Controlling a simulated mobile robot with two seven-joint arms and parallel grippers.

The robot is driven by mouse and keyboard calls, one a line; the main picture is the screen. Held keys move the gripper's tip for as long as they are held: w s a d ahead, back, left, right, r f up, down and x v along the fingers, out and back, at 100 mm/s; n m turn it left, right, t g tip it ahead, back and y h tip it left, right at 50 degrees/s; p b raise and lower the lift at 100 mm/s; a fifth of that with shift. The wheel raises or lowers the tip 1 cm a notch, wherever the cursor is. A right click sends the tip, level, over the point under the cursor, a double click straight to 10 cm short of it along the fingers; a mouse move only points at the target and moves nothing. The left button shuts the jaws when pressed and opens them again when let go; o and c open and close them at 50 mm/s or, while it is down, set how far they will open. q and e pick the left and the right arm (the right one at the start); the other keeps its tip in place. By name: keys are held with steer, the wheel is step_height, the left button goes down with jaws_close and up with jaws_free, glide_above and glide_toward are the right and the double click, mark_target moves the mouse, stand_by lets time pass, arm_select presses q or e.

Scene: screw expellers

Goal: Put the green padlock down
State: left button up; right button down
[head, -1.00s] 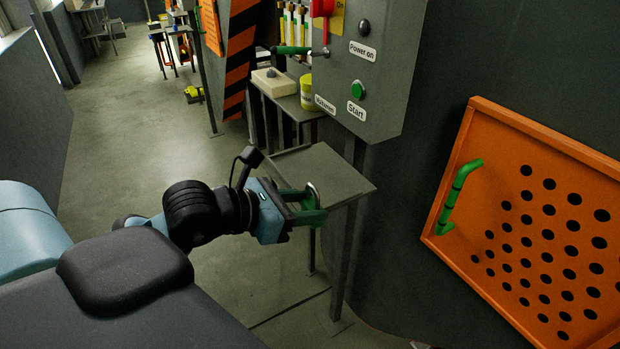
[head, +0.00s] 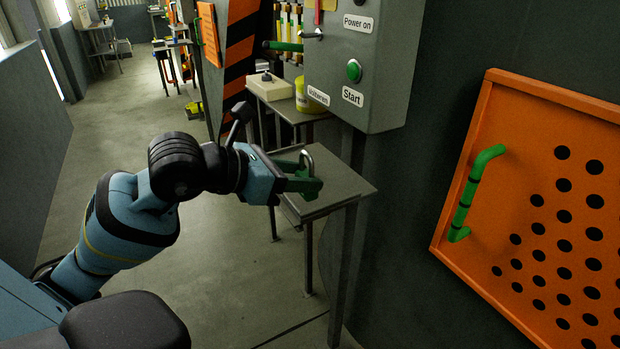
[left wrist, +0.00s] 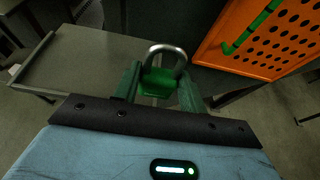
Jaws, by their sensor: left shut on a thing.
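The green padlock (left wrist: 158,82) with its silver shackle is held between the fingers of my left gripper in the left wrist view. In the head view the padlock (head: 307,180) is at the small grey table (head: 343,184), over its left part, with the shackle pointing up. My left gripper (head: 298,182) is shut on it, coming in from the left. I cannot tell whether the padlock touches the table top. The table top (left wrist: 95,60) also shows behind the padlock in the left wrist view. My right gripper is not in view.
A grey control box (head: 365,65) with a green Start button stands above and behind the table. An orange perforated panel (head: 475,145) with a green handle is on the right. A second table behind holds a cream box (head: 270,86) and a yellow container (head: 308,97). The table's right part is bare.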

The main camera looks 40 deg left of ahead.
mark_target(307, 168)
arm_select(q)
steer(key=w+a, duration=0.1)
steer(key=w, duration=0.1)
steer(key=w+a, duration=0.1)
steer(key=w, duration=0.1)
steer(key=w+a, duration=0.1)
steer(key=shift+w+f, duration=0.1)
steer(key=shift+w, duration=0.3)
steer(key=shift+w+a+f, duration=0.1)
steer(key=shift+w+a, duration=0.15)
steer(key=shift+w, duration=0.1)
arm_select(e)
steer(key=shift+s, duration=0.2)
